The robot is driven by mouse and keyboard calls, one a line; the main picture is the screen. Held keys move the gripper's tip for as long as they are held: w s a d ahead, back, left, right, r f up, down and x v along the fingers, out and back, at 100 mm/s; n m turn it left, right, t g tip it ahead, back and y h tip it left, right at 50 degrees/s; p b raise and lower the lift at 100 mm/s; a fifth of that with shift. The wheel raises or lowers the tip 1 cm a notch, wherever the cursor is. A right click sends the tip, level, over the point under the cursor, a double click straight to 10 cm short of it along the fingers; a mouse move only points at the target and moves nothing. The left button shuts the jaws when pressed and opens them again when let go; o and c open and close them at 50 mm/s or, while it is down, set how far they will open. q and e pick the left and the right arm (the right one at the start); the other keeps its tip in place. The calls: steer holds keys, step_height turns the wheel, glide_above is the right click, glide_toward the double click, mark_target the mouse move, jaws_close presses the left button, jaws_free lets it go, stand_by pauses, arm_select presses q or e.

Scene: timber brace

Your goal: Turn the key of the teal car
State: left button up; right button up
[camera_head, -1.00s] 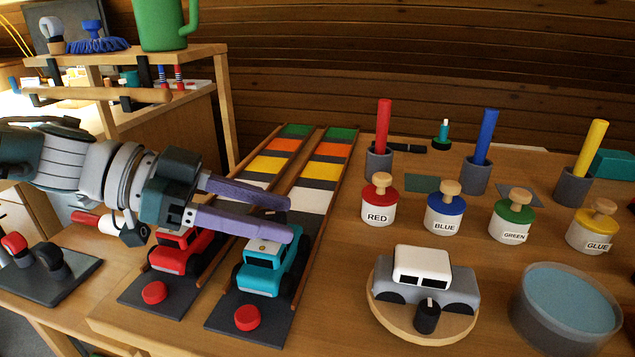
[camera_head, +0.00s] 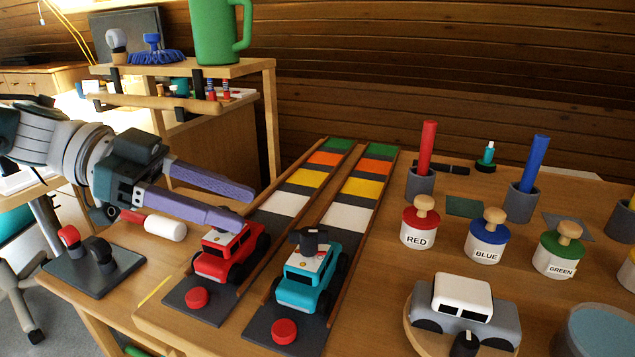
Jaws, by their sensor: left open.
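The teal car (camera_head: 308,281) stands at the near end of the right lane, behind a red button (camera_head: 284,331). A black key (camera_head: 312,238) stands up from its roof, clear of any gripper. The red car (camera_head: 226,252) stands in the left lane, behind its own red button (camera_head: 197,297). My left gripper (camera_head: 247,206) comes in from the left, open and empty. Its purple fingers point right, and the nearer fingertip is just above the red car's roof in the picture, left of the teal car's key. Whether it touches the red car I cannot tell. My right gripper is not in view.
Striped tracks (camera_head: 350,195) run away behind the cars. Paint pots such as the RED one (camera_head: 419,228) and a grey-white car (camera_head: 462,309) on a round board stand to the right. A shelf (camera_head: 185,70) with a green mug (camera_head: 217,32) stands behind my left arm.

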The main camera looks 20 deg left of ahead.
arm_select(q)
steer(key=s+d+r+m+g, duration=0.1)
steer(key=s+d+m+g, duration=0.2)
steer(key=d+m, duration=0.3)
steer(key=m+t+y+p, duration=0.1)
steer(key=m+y, duration=0.8)
steer(key=m, duration=1.8)
glide_toward(306, 231)
steer(key=b+x, duration=0.1)
steer(key=x, duration=0.8)
steer(key=shift+f, duration=0.15)
jaws_close()
